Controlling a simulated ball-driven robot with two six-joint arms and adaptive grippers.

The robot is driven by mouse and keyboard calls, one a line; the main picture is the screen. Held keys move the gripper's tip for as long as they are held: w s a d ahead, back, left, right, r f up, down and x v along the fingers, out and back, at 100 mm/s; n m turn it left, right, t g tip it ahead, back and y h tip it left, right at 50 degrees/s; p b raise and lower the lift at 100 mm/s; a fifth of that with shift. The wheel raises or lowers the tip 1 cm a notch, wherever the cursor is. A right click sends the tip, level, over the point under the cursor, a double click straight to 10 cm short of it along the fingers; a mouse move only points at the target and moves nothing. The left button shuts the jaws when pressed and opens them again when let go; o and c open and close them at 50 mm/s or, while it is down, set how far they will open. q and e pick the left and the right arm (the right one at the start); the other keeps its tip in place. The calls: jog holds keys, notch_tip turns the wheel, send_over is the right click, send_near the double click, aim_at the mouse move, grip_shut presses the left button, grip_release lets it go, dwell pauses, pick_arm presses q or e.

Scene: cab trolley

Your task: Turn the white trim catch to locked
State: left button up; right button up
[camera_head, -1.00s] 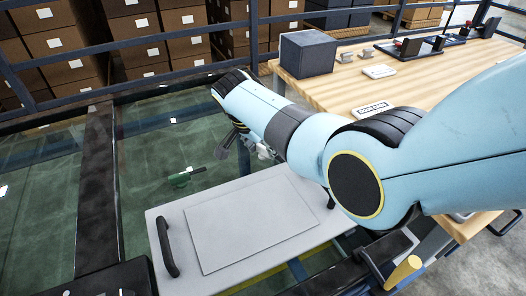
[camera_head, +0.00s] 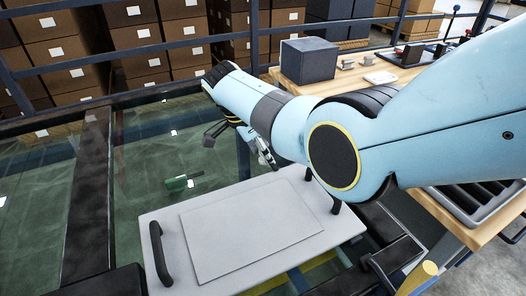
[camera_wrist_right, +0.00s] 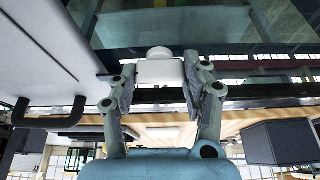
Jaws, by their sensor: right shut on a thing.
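The white trim catch (camera_wrist_right: 160,70) shows in the right wrist view as a small white block with a rounded knob on top, at the edge of a dark glazed frame. My right gripper (camera_wrist_right: 160,84) has its two grey fingers closed on both sides of it. In the head view my right gripper (camera_head: 262,150) is small and partly hidden by my own right arm, beyond the pale panel. The catch cannot be made out clearly there, and its locked or unlocked setting cannot be told. My left gripper is not in view.
A pale grey panel (camera_head: 160,218) with black side handles lies in front of the gripper. A green-handled item (camera_head: 178,183) lies by the dark glazed frame (camera_head: 92,180). A wooden bench (camera_head: 345,90) with a dark grey box (camera_head: 308,61) stands behind.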

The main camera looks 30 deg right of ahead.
jog(key=o, duration=1.2)
jog(key=shift+c, duration=0.2)
jog(key=shift+r, duration=0.15)
jog(key=v, duration=1.1)
jog(key=shift+a+r, duration=0.15)
jog(key=shift+r, duration=0.2)
